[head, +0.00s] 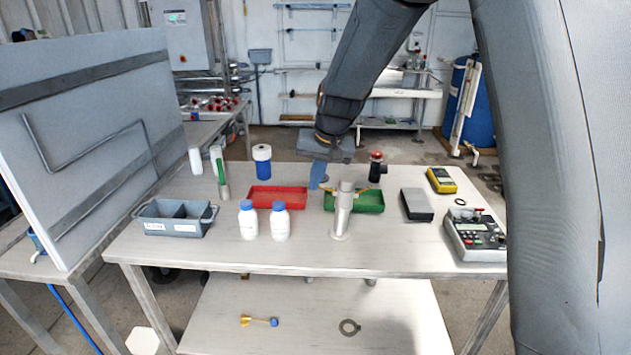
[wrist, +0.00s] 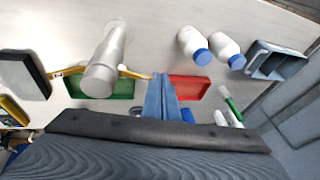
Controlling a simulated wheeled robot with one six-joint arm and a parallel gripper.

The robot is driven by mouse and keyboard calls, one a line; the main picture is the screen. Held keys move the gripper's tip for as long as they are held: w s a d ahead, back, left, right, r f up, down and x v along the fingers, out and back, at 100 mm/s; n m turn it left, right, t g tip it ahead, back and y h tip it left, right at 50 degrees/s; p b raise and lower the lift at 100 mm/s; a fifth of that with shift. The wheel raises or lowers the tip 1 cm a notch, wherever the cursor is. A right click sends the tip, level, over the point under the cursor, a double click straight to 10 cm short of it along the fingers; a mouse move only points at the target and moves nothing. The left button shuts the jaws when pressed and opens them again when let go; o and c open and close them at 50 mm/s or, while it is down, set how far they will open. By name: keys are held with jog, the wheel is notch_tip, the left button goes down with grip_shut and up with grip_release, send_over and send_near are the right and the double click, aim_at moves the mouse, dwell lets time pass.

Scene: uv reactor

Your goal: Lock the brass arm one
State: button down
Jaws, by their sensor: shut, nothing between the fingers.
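A metal cylinder stands upright on the table as a post (head: 342,215) with a brass arm on each side near its top. In the wrist view the post (wrist: 108,62) shows with one brass arm (wrist: 133,73) pointing at my fingers and the other (wrist: 70,72) pointing away. My gripper (head: 318,182) has blue fingers pressed together, with nothing between them. It is behind and left of the post in the head view. In the wrist view the fingertips (wrist: 160,78) are close beside the near brass arm's end; I cannot tell whether they touch.
A green tray (head: 371,203) lies behind the post and a red tray (head: 262,196) to its left. Two white bottles (head: 248,222) with blue caps stand left of the post. A red-topped black valve (head: 375,168) is behind right. The table front is clear.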

notch_tip(320, 180, up, 13)
jog(key=s+a, duration=0.2)
jog(key=shift+s, duration=0.4)
jog(key=s+d+f, duration=0.5)
jog(key=s, duration=0.3)
jog(key=s+d+f+g+h, duration=0.1)
jog(key=s+d+f, duration=0.4)
jog(key=s, duration=0.4)
jog(key=s+d+f+n+g+h, duration=0.1)
jog(key=s+d+f, duration=0.4)
jog(key=s+f, duration=0.2)
jog(key=shift+s+d+f, duration=0.2)
jog(key=shift+s+d, duration=0.1)
jog(key=shift+s, duration=0.7)
jog(key=shift+a, duration=0.1)
